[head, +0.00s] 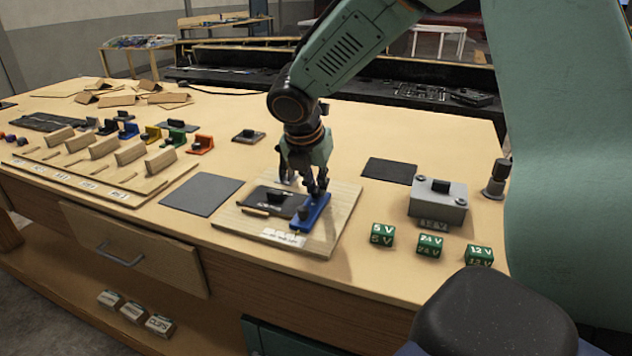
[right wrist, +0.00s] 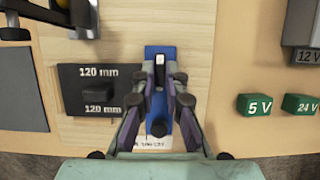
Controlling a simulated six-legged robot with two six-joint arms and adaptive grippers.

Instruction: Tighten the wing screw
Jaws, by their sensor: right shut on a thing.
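A pale wooden board (head: 340,215) lies on the bench and carries a blue block (head: 318,214) and a black plate (head: 262,199). The blue block also shows in the right wrist view (right wrist: 152,52), with a dark knob (right wrist: 159,128) near its lower end. My right gripper (head: 318,186) points down over the far part of the blue block. In the right wrist view its fingers (right wrist: 160,76) close on a small upright piece, apparently the wing screw, mostly hidden between the fingertips. The black plate, marked 120 mm (right wrist: 82,80), lies beside the block. My left gripper is not seen.
Green cubes marked 5 V (head: 382,236), 24 V (head: 430,245) and 12 V (head: 479,255) stand right of the board, near a grey box (head: 438,206). A dark mat (head: 201,194) lies left. Wooden holders (head: 105,147) and coloured blocks stand farther left.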

